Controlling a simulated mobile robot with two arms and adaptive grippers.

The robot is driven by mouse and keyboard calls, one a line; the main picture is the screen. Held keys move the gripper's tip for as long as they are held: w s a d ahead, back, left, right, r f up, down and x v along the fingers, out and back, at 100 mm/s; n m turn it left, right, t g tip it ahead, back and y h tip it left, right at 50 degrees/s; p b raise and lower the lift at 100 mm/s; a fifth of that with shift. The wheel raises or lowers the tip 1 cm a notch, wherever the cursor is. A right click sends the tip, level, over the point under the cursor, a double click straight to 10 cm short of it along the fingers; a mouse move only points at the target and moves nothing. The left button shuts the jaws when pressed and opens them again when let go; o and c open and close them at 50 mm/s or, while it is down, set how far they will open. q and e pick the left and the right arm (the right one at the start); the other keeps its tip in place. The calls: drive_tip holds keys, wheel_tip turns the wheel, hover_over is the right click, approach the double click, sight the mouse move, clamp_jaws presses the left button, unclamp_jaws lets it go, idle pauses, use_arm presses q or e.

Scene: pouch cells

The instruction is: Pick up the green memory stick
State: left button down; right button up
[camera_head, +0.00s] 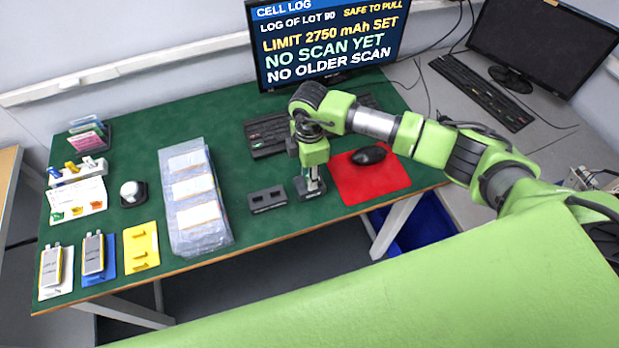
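A small green piece (57,217), which may be the green memory stick, lies on a white sheet (92,190) at the left of the green table. A red piece (77,211) and a yellow piece (97,206) lie beside it. My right gripper (313,187) points down at the table's front middle, far to the right of these pieces. Its fingertips are at a small dark block (307,192), beside a black two-slot dock (267,199). Whether the fingers hold anything is too small to tell. My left gripper is out of view.
A white rack (66,178) with coloured pieces stands behind the sheet. Clear trays (217,237) lie between it and my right gripper. Pouch cells (93,254) and a yellow holder (141,247) are at front left. A mouse (368,155) sits on a red mat (387,184).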

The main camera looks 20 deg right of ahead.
clamp_jaws()
drive_tip(key=shift+r, duration=0.15)
